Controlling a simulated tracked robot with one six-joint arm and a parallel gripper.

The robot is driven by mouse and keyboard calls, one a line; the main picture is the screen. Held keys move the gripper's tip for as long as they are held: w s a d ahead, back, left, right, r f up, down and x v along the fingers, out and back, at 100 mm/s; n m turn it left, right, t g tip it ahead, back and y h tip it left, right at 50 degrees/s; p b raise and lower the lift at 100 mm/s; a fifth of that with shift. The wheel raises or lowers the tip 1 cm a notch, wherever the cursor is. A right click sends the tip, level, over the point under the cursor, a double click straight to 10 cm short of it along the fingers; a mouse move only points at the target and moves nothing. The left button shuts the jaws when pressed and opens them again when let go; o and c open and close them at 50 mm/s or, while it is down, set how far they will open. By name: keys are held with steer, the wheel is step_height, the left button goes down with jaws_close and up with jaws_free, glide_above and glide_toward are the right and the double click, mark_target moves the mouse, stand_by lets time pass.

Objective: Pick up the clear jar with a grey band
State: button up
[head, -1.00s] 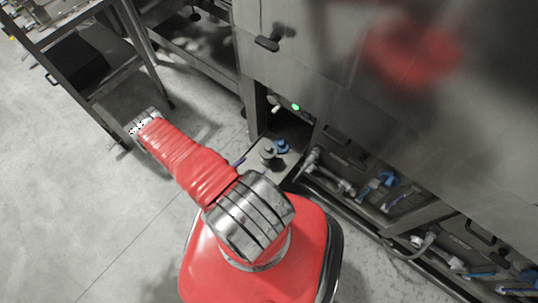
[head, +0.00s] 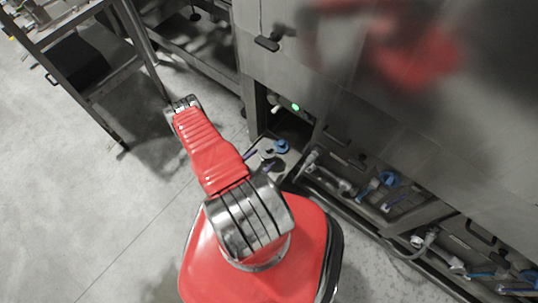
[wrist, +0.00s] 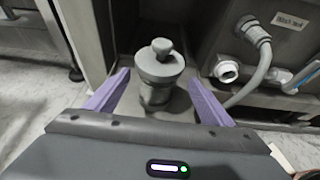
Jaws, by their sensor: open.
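A grey, partly see-through jar with a round knob on top (wrist: 160,62) stands upright in the wrist view, ahead of and between the fingers of my gripper (wrist: 160,80). Its lower part looks clear and darker; I cannot make out a separate grey band. The purple fingers are spread apart, one on each side of the jar, with nothing gripped. In the head view the jar (head: 267,154) is small, by the opening under the steel machine, and the purple fingertips (head: 259,160) show close to it. My arm hides most of the gripper there.
The steel machine wall (head: 380,90) rises behind. Pipe fittings (wrist: 228,70) and a grey hose (wrist: 262,55) are right of the jar. A metal table frame (head: 95,95) stands left; open floor lies front left.

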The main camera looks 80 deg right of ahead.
mark_target(269, 154)
steer(key=shift+s+d+f, duration=0.1)
steer(key=shift+d, duration=0.05)
steer(key=shift+x, duration=2.75)
steer(key=shift+c, duration=0.6)
jaws_close()
